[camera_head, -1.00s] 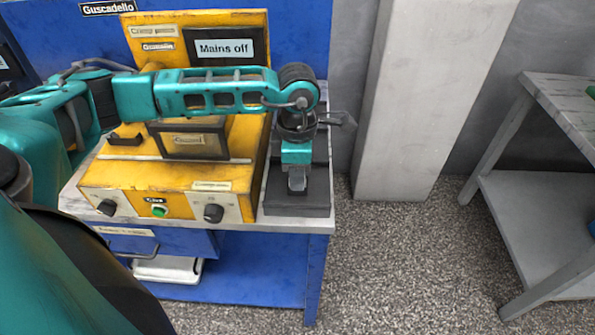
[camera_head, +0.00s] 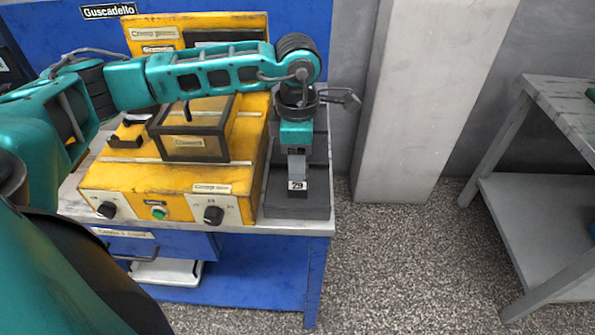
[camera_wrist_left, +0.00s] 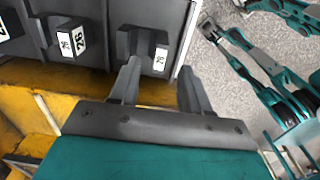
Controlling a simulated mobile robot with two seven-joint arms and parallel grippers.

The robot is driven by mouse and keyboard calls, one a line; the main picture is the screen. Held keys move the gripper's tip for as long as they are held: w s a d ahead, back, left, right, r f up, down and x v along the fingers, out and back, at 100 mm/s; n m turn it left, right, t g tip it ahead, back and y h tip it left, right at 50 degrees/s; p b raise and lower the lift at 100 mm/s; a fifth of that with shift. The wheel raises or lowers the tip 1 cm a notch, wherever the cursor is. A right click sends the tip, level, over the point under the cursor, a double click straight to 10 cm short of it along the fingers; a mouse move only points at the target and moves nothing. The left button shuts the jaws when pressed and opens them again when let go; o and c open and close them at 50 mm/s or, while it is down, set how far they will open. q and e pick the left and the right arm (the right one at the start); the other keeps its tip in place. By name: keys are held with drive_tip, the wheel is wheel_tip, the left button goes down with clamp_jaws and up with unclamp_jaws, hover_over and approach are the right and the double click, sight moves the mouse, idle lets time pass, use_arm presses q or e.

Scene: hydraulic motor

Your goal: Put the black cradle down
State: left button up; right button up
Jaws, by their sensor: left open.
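A black cradle, a small dark block with a white number label (camera_head: 297,185), sits in the dark rack (camera_head: 297,211) at the right end of the yellow machine. My left gripper (camera_head: 297,158) is just above and behind the label, pointing down. In the left wrist view the fingers of my left gripper (camera_wrist_left: 159,66) are apart, with nothing gripped between them. The labelled block (camera_wrist_left: 160,57) is just beyond the fingertips; whether a finger touches it is unclear. A second labelled block (camera_wrist_left: 71,43) is beside it.
The yellow machine (camera_head: 150,185) carries a dark-framed box (camera_head: 195,145) and a small black holder (camera_head: 125,140). It stands on a blue bench (camera_head: 255,275). A grey pillar (camera_head: 415,110) is right of the bench, a grey table (camera_head: 565,100) farther right. Open floor (camera_head: 410,265) lies between.

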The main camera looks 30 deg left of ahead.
use_arm(q)
wheel_tip(320, 180, up, 7)
drive_tip(key=shift+r, duration=0.15)
idle(0.5)
